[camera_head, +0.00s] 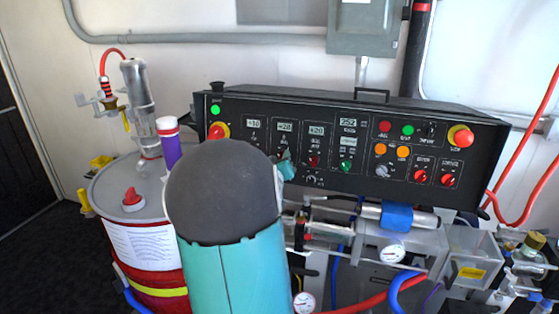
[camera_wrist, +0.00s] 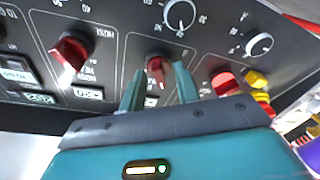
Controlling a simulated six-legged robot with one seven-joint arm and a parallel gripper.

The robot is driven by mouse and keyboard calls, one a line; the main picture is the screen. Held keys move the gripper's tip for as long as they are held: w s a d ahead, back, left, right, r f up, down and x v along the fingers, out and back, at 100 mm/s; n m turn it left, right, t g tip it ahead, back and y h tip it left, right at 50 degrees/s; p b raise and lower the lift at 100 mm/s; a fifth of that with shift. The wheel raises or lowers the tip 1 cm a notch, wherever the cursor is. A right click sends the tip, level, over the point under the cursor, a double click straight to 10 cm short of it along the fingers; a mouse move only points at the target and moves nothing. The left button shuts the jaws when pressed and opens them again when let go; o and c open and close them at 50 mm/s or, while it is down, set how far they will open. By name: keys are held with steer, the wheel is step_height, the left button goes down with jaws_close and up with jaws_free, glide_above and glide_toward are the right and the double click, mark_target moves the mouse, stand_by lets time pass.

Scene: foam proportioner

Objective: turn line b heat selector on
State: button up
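The black control panel (camera_head: 240,112) carries displays, knobs and buttons. In the wrist view, seen roughly upside down, my gripper (camera_wrist: 159,72) has its two teal fingers spread on either side of a small red selector knob (camera_wrist: 156,64). Narrow gaps seem to show beside the knob; contact cannot be told. It is the middle of three red selectors, fitting line B by position; its label is hidden or unreadable. The red hose selector (camera_wrist: 70,50) is at left, another red selector (camera_wrist: 223,82) at right. In the head view my gripper (camera_head: 286,158) is at the panel, hiding the middle selector.
A red drum (camera_head: 150,245) stands at left; pipes and gauges (camera_head: 390,250) lie below the panel.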

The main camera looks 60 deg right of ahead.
steer(key=c, duration=0.6)
steer(key=shift+m, duration=0.4)
steer(key=m+g, duration=0.1)
steer(key=m, duration=0.3)
steer(key=m+g, duration=0.1)
steer(key=m, duration=0.3)
steer(key=m+g, duration=0.1)
steer(key=m, duration=0.4)
steer(key=shift+w+g+h, duration=0.1)
steer(key=shift+g+h, duration=0.2)
steer(key=o, duration=0.6)
